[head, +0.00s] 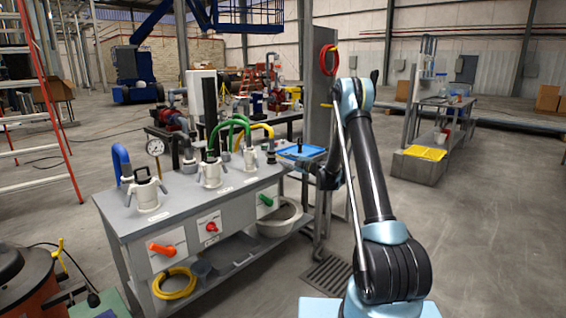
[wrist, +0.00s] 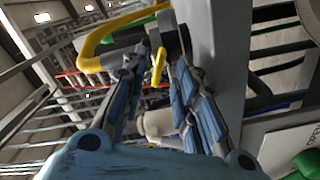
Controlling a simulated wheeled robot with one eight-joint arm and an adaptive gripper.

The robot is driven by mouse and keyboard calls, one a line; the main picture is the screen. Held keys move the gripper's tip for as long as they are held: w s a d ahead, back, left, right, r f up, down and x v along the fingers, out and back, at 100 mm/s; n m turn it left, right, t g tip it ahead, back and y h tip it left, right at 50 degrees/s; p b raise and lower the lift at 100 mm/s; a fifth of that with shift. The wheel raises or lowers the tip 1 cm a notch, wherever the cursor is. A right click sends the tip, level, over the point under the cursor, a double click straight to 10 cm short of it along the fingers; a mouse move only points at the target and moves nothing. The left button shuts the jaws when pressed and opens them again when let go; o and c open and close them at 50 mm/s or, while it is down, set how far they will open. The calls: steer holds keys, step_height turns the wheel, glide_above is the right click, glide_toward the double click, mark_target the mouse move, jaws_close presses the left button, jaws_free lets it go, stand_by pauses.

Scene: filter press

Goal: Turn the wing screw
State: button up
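I cannot make out a wing screw for certain in either view. My gripper (head: 287,161) is beside the right end of the grey bench, close to the right-hand pale housing (head: 250,160) with the yellow hose. In the wrist view my gripper (wrist: 160,62) has its two blue-padded fingers apart, with a clear gap between them. A pale rounded body (wrist: 158,122) and a short yellow strip show in that gap, beyond the fingers. I see nothing gripped. In the head view the fingertips are too small to read.
The grey bench (head: 152,228) carries more pale housings, a pressure gauge (head: 155,147) and hoses. Red, orange and green handles (head: 265,200) are on its front. Open floor lies right of the bench.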

steer(key=shift+x, duration=1.15)
steer(key=shift+c, duration=0.6)
jaws_close()
